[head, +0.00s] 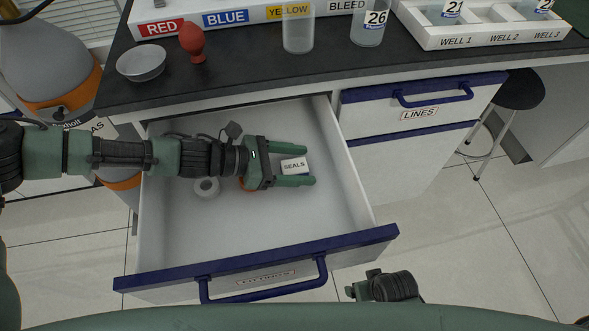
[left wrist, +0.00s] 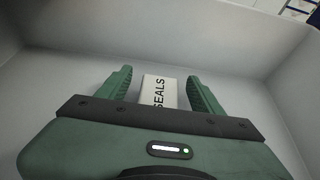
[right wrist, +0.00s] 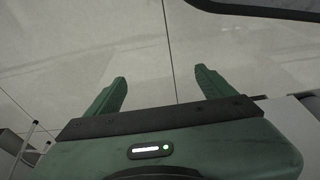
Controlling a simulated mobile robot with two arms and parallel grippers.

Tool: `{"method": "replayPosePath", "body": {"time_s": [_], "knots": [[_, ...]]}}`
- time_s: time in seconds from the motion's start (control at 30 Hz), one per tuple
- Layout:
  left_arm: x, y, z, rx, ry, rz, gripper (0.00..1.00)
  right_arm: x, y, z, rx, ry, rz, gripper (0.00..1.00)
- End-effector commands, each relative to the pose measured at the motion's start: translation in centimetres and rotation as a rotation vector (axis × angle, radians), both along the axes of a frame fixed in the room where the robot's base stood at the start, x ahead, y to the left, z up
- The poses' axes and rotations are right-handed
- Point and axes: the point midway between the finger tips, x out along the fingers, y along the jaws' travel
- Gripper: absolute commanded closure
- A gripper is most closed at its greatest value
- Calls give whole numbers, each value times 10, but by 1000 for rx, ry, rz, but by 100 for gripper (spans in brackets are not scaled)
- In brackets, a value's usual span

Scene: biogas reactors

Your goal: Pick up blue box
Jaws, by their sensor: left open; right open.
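My left gripper (head: 311,164) is open inside the drawer, with one finger on each side of the box. Small gaps seem to remain between fingers and box in the left wrist view. The near end of the box is hidden by the gripper body there. My right gripper (right wrist: 160,75) is open and empty over the floor; in the head view only part of that arm shows.
Above is a dark counter (head: 245,75) with a red bulb (head: 192,42), a dish (head: 141,63) and a white well tray (head: 480,40). A stool (head: 518,90) stands right.

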Motion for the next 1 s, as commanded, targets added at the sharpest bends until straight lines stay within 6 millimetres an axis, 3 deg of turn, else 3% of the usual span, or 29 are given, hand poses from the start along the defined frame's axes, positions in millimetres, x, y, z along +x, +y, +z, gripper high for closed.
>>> {"method": "replayPosePath", "body": {"time_s": [0.2,0.27,0.43,0.47,0.83,1.0], "knots": [[0,-1,0,0,1,1,34,0,0,1,0,0,0,16],[0,-1,0,0,1,1,48,0,0,1,0,0,0,16],[0,-1,0,0,1,1,95,0,0,1,0,0,0,16],[0,-1,0,0,1,1,100,0,0,1,0,0,0,16],[0,-1,9,-1,-1,1,100,0,0,1,1,-5,0,16],[1,-1,38,-2,-5,-1,100,-11,-2,-23,-2,20,2,16]]}}
